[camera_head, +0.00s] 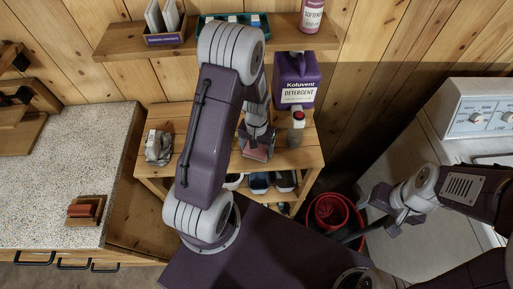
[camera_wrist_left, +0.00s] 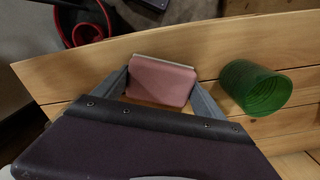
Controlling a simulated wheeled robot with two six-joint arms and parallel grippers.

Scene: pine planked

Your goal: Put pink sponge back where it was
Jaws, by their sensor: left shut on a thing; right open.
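The pink sponge (camera_wrist_left: 162,80) is clamped between the two fingers of my left gripper (camera_wrist_left: 160,92) in the left wrist view. In the head view the sponge (camera_head: 257,152) shows below the left gripper (camera_head: 258,143), over the small wooden shelf unit (camera_head: 222,141). I cannot tell whether the sponge touches the wood. My right gripper (camera_head: 398,214) is open and empty, at the right of the head view, near the red bucket.
A green ribbed cup (camera_wrist_left: 255,88) lies beside the sponge. Purple detergent (camera_head: 296,78) and a red-capped bottle (camera_head: 297,128) stand right of my left arm. Crumpled grey packaging (camera_head: 158,147) is left of it. A red bucket (camera_head: 333,212) stands on the floor.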

